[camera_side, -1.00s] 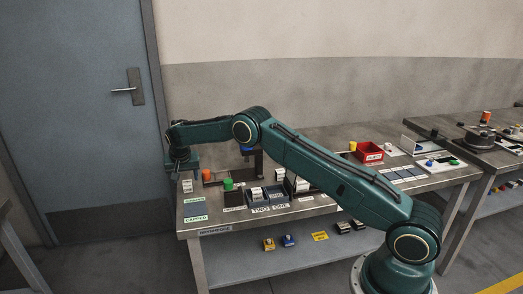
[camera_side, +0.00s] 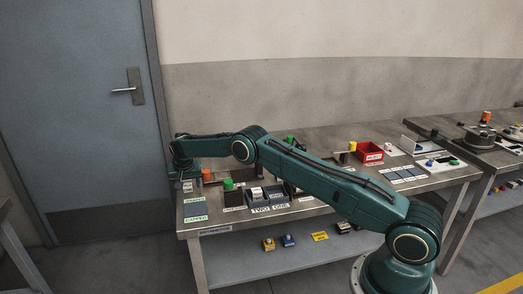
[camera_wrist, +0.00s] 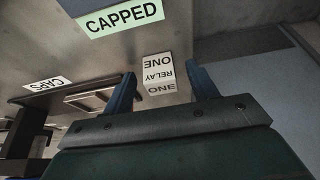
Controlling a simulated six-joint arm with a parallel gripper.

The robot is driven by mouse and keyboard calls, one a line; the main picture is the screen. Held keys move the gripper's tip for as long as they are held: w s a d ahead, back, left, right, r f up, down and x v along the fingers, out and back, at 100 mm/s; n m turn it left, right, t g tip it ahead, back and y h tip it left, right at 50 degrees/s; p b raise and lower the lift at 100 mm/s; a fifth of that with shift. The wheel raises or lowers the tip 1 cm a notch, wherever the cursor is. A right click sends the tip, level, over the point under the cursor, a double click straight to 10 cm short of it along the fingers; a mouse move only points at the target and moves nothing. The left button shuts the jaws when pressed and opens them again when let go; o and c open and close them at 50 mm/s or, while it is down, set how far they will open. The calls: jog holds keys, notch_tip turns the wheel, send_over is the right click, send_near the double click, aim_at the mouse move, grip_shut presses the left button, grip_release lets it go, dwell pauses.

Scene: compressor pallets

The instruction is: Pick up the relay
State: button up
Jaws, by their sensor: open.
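The relay (camera_wrist: 159,74) is a small white block lettered RELAY and ONE. In the wrist view it stands on the grey bench top between my two blue fingers. In the side view the relay (camera_side: 187,186) shows at the bench's left end, just below my gripper (camera_side: 183,172), partly hidden by it. My gripper (camera_wrist: 160,75) is open, with one finger on each side of the relay and a visible gap at each side. Whether the fingertips reach down beside it cannot be told.
A CAPPED label (camera_wrist: 125,17) lies beyond the relay, and a CAPS label (camera_wrist: 47,83) to its left. In the side view an orange cylinder (camera_side: 208,174) and a green one (camera_side: 228,184) stand to the right. A red bin (camera_side: 370,151) is farther right.

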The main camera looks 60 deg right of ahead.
aim_at(187, 183)
jog(key=shift+c, duration=0.5)
jog(key=c, duration=1)
jog(key=shift+o, duration=0.2)
jog(key=shift+r, duration=0.2)
jog(key=shift+r, duration=4.9)
